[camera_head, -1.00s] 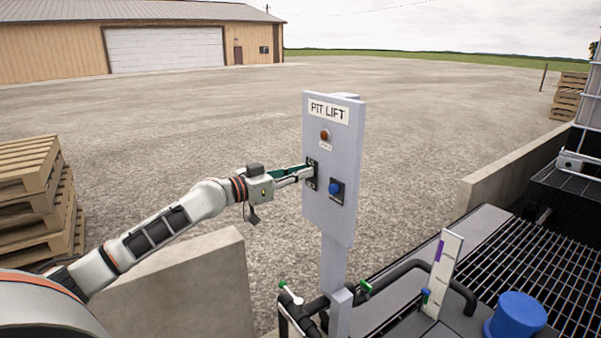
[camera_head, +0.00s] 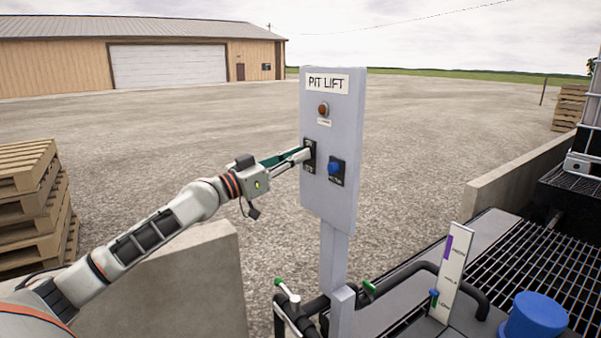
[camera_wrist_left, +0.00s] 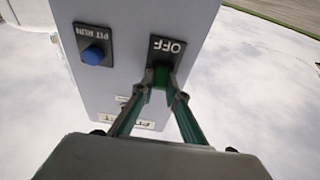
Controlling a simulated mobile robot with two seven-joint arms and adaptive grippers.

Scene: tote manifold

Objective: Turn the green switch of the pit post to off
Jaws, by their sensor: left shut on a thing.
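The pit post (camera_head: 330,195) is a grey upright panel labelled PIT LIFT in the middle of the head view. On its left side is a dark switch plate (camera_head: 308,153). In the left wrist view this plate reads OFF (camera_wrist_left: 167,48), upside down. My left gripper (camera_head: 304,155) is at this plate, its fingers shut on the green switch (camera_wrist_left: 160,76), which is mostly hidden between the fingertips. The switch's exact angle cannot be told. My right gripper is not in view.
A blue button (camera_head: 334,168), labelled PIT RUN in the wrist view, sits right of the switch. A red-brown lamp (camera_head: 323,109) is above. Black pipes with green-handled valves (camera_head: 368,287) stand below, near a blue cap (camera_head: 535,315). A concrete wall (camera_head: 165,285) is at left.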

